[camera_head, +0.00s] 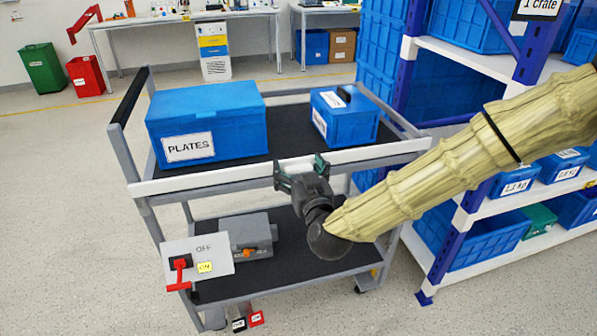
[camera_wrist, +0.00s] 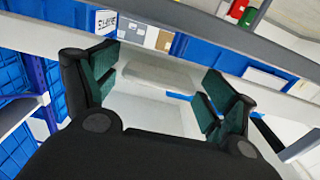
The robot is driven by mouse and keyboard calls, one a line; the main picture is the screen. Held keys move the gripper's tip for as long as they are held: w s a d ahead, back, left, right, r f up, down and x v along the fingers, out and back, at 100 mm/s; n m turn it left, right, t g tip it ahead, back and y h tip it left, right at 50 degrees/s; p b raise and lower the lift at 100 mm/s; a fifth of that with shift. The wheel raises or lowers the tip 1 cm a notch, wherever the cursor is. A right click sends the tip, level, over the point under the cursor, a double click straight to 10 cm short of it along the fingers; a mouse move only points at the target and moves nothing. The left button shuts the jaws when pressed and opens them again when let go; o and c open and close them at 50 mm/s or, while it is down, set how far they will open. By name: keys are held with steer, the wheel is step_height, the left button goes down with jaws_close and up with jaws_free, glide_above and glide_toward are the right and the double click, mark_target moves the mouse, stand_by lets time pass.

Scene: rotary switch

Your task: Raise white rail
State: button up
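The white rail (camera_head: 215,178) runs along the front edge of the cart's upper shelf, roughly level and slightly tilted in the head view. My gripper (camera_head: 301,170) is at the rail's middle, its two dark green fingers spread apart. The fingers and wrist hide a short piece of the rail. In the wrist view my gripper (camera_wrist: 158,88) is open, with a pale band between and beyond the fingers. I cannot tell whether the fingers touch the rail.
The cart (camera_head: 137,115) carries a blue PLATES box (camera_head: 205,115) and a smaller blue box (camera_head: 345,120) on top. A panel with a red switch handle (camera_head: 181,265) is at its lower left. Blue-and-white shelving (camera_head: 440,215) stands close on the right. Floor on the left is free.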

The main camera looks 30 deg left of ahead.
steer(key=shift+d+f, duration=0.2)
steer(key=shift+f, duration=0.05)
steer(key=shift+s+d, duration=0.15)
steer(key=shift+s, duration=0.05)
steer(key=v, duration=1.1)
steer(key=shift+s+d, duration=0.15)
steer(key=shift+d, duration=0.05)
